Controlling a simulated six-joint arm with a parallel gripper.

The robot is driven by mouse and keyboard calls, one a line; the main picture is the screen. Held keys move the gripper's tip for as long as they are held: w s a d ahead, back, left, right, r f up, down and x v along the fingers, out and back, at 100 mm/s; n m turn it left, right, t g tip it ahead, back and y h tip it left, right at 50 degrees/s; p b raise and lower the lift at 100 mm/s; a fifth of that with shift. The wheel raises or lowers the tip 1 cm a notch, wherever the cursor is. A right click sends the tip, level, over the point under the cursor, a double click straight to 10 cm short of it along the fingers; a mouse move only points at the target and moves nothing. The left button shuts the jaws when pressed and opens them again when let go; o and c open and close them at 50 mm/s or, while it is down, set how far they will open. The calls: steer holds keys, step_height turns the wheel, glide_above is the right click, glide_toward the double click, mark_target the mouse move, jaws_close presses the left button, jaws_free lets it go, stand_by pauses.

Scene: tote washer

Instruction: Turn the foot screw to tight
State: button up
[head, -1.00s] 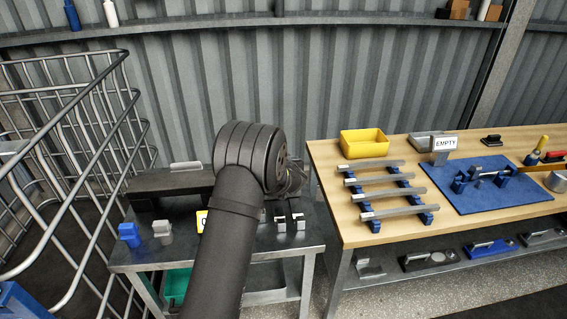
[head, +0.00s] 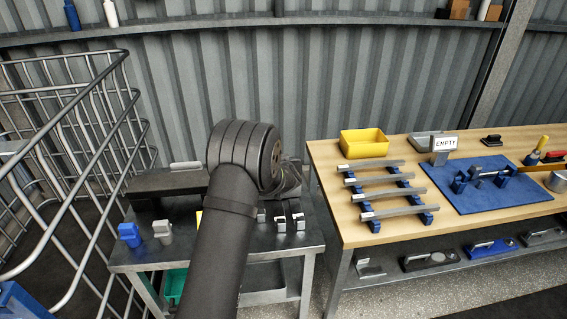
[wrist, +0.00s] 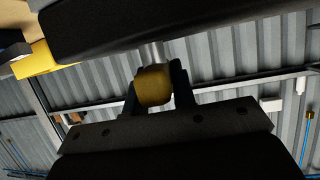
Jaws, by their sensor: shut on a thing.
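The foot screw shows in the wrist view as a brass-yellow knob (wrist: 152,90) on a short silvery stem (wrist: 153,54). The stem runs up to the underside of a dark body (wrist: 200,20). My gripper (wrist: 158,82) has its two dark fingers on either side of the knob and is shut on it. The screw's thread and any tightness mark are not visible. In the head view my own arm hides the gripper and the screw.
A steel table (head: 150,258) bears a dark unit (head: 165,187) and small blue and grey blocks. A wire cage (head: 75,150) stands at left. At right, a wooden bench (head: 350,232) holds a yellow bin (head: 364,144), several bars and a blue mat (head: 500,200).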

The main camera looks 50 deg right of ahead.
steer(key=shift+m+g+h, duration=0.3)
steer(key=shift+m+g, duration=0.1)
steer(key=shift+m+g+h, duration=0.4)
steer(key=shift+m, duration=0.1)
steer(key=shift+m+g+h, duration=0.7)
steer(key=shift+m+g, duration=0.6)
steer(key=shift+g, duration=0.1)
steer(key=shift+m+g, duration=0.4)
steer(key=shift+g, duration=0.1)
steer(key=shift+m+g, duration=0.5)
steer(key=shift+r+m+g+h, duration=0.1)
steer(key=shift+m+g+h, duration=0.2)
steer(key=shift+m+g, duration=0.7)
steer(key=o, duration=1)
